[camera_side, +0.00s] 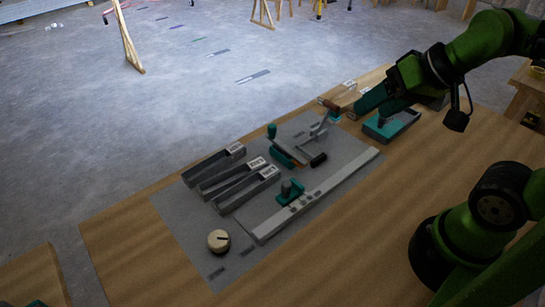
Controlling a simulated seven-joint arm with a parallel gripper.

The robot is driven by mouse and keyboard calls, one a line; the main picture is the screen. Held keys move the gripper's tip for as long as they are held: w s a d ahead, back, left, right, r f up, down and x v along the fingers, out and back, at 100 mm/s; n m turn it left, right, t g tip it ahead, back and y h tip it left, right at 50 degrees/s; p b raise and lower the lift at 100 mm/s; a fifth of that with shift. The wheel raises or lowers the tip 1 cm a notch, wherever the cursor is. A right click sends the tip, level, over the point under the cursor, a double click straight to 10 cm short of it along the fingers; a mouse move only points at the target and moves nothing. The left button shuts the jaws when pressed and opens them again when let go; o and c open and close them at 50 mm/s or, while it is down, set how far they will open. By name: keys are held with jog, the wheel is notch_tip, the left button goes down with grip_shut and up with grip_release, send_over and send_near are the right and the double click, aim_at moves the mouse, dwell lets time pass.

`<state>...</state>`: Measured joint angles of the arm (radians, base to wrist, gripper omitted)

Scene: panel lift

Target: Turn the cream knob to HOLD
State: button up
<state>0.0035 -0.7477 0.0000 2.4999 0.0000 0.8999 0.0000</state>
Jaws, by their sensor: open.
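The round cream knob (218,240) sits at the near left end of the grey panel (170,203). A dark pointer line shows on its top. Small dark labels (217,273) lie on the panel near it, but their lettering is too small to read, so I cannot tell which one is HOLD. My gripper (368,115) is at the upper right, over the far end of the bench by a teal tray. It is open, far from the knob. Whether anything lies between its fingers is unclear.
Several grey channels (222,180) stand behind the knob. A long pale rail with a teal slider (291,190) lies to its right. A lever with a dark handle (318,160) and a teal-handled part (272,131) rise farther back. The teal tray (408,122) stands beyond the panel.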

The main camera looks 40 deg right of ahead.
jog(key=shift+o, duration=0.7)
jog(key=w+a+f+n+g, duration=0.2)
jog(key=w+a+f+g, duration=0.1)
jog(key=w+f, duration=0.1)
jog(key=shift+w+a+f+n+h, duration=0.2)
jog(key=shift+a+f+n+h, duration=0.05)
jog(key=shift+f+n+h, duration=0.2)
jog(key=n+g+y, duration=0.4)
jog(key=n+g, duration=0.1)
jog(key=n, duration=1.7)
send_near(218, 238)
jog(key=shift+m+h, duration=0.25)
jog(key=shift+m, duration=0.1)
jog(key=x, duration=0.8)
jog(key=shift+a+f, duration=0.3)
jog(key=shift+a, duration=0.05)
jog(key=c, duration=1.1)
